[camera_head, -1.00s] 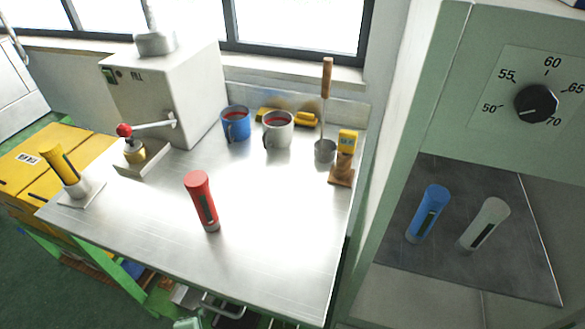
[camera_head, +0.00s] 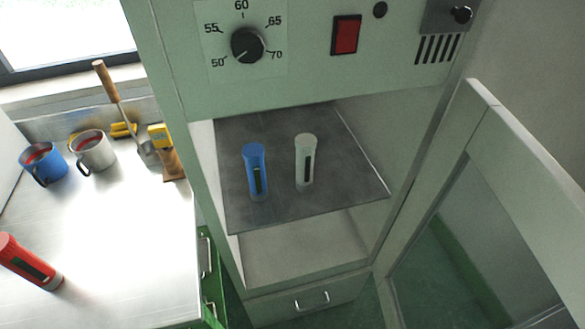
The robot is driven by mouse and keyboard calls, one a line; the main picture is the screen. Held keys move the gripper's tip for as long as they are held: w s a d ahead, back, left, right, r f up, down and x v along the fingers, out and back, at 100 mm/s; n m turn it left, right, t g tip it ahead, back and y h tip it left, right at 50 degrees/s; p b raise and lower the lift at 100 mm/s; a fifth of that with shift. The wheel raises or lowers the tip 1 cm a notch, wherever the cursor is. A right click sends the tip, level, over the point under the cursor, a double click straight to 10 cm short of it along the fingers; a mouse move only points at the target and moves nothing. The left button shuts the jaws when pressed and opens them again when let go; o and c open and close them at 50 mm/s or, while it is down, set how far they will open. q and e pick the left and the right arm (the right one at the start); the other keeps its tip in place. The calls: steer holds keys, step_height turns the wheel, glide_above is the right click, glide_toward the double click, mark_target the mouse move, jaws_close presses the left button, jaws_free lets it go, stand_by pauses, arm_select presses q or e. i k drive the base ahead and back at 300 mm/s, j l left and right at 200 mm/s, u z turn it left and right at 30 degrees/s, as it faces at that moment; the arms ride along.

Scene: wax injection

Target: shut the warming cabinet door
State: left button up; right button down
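The warming cabinet (camera_head: 300,88) is pale green and stands in the middle of the view. Its door (camera_head: 515,160) has a pale frame around a window and is swung open to the right, hinged at the cabinet's right side. Inside, a dark shelf (camera_head: 290,130) holds a blue cylinder (camera_head: 256,172) and a whitish cylinder (camera_head: 304,160), both upright and apart from each other. Neither of my grippers shows in the view.
A dial (camera_head: 247,45) and a red switch (camera_head: 345,35) are on the cabinet's upper panel. A drawer (camera_head: 308,301) is below the shelf.

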mark_target(544, 203)
steer(key=k+l+z, duration=0.75)
